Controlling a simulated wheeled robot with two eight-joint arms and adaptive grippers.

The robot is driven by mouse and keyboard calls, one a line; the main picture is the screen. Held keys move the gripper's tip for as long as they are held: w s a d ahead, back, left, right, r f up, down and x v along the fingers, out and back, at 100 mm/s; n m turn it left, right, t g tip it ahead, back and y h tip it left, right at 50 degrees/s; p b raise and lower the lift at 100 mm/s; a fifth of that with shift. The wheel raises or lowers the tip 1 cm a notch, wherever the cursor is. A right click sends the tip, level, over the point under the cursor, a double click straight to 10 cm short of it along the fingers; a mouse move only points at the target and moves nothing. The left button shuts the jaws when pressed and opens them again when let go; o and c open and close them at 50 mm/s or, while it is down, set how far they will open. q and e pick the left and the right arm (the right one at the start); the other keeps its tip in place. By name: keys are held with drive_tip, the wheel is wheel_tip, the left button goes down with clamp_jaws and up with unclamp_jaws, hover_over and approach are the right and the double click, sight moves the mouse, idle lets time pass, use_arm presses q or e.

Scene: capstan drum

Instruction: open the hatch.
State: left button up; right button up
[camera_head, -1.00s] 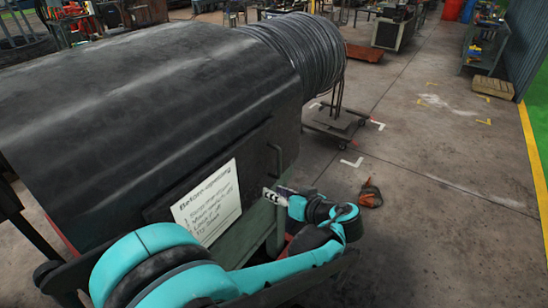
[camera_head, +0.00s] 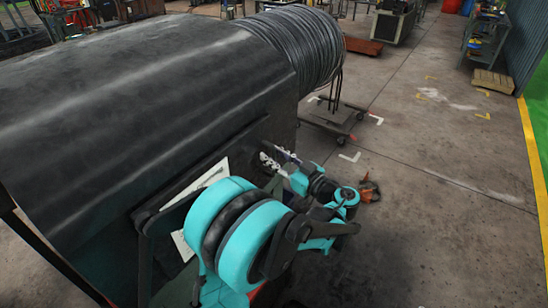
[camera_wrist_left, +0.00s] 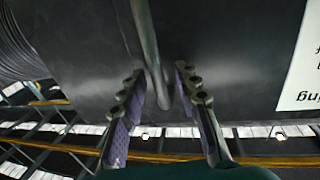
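The hatch (camera_head: 246,147) is a dark flat panel on the side of the large black housing (camera_head: 140,90), and it looks shut. A white notice sheet on it (camera_head: 212,176) is partly hidden by my left arm; its edge also shows in the left wrist view (camera_wrist_left: 302,70). My left gripper (camera_head: 277,158) is at the hatch's right part. In the left wrist view its two fingers (camera_wrist_left: 160,78) are apart, with the grey bar handle (camera_wrist_left: 150,42) running between them. A gap shows on each side of the handle. My right gripper is not in view.
A cable-wound drum (camera_head: 300,45) adjoins the housing's far end. A low wheeled trolley (camera_head: 330,122) stands beyond the gripper. An orange-brown object (camera_head: 370,190) lies on the floor just right of my arm.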

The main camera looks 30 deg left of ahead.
use_arm(q)
drive_tip(key=shift+c, duration=0.3)
clamp_jaws()
